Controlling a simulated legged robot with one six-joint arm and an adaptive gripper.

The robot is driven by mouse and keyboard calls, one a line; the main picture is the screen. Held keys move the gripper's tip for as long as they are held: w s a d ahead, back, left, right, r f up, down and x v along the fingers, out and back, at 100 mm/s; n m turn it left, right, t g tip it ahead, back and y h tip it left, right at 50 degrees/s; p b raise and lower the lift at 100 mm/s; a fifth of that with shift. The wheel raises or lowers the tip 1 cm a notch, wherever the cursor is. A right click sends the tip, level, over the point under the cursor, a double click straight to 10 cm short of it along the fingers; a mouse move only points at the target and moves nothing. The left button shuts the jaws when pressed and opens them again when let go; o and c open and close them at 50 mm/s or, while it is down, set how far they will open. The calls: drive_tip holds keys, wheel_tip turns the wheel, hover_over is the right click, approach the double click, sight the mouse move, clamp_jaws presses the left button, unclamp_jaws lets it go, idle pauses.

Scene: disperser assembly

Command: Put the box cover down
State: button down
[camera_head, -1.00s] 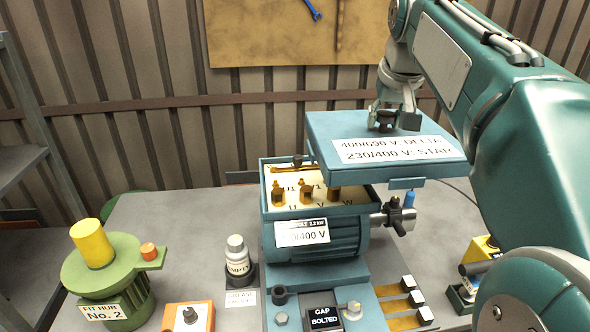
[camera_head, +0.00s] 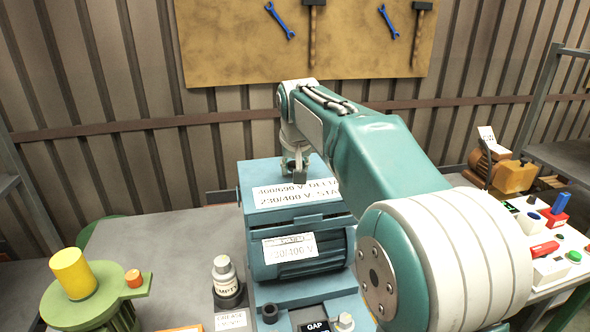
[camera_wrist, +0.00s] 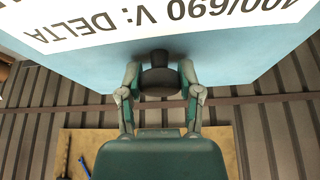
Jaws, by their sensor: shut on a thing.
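The box cover (camera_head: 258,176) is a flat blue lid with a white label reading 400/690 V DELTA and 230/400 V STAR. In the head view it sits over the open top of the blue terminal box on the motor (camera_head: 300,268), and looks level; whether it is fully seated I cannot tell. My gripper (camera_head: 294,172) is above the cover, shut on its dark knob. The wrist view shows the two fingers on either side of the knob (camera_wrist: 160,78), with the cover's label beyond. The terminals inside the box are hidden under the cover.
A white bottle (camera_head: 223,274) stands left of the motor. A green hub with a yellow cylinder (camera_head: 73,273) is at the far left. A side table with buttons (camera_head: 574,257) is at the right. The bench left of the motor has bare room.

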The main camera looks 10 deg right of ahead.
drive_tip(key=shift+d+f, duration=0.35)
drive_tip(key=shift+d, duration=0.15)
drive_tip(key=shift+c, duration=1.4)
unclamp_jaws()
drive_tip(key=shift+a+f, duration=0.1)
drive_tip(key=shift+a, duration=0.2)
drive_tip(key=shift+r, duration=0.2)
drive_tip(key=v, duration=1.2)
drive_tip(key=shift+s, duration=0.1)
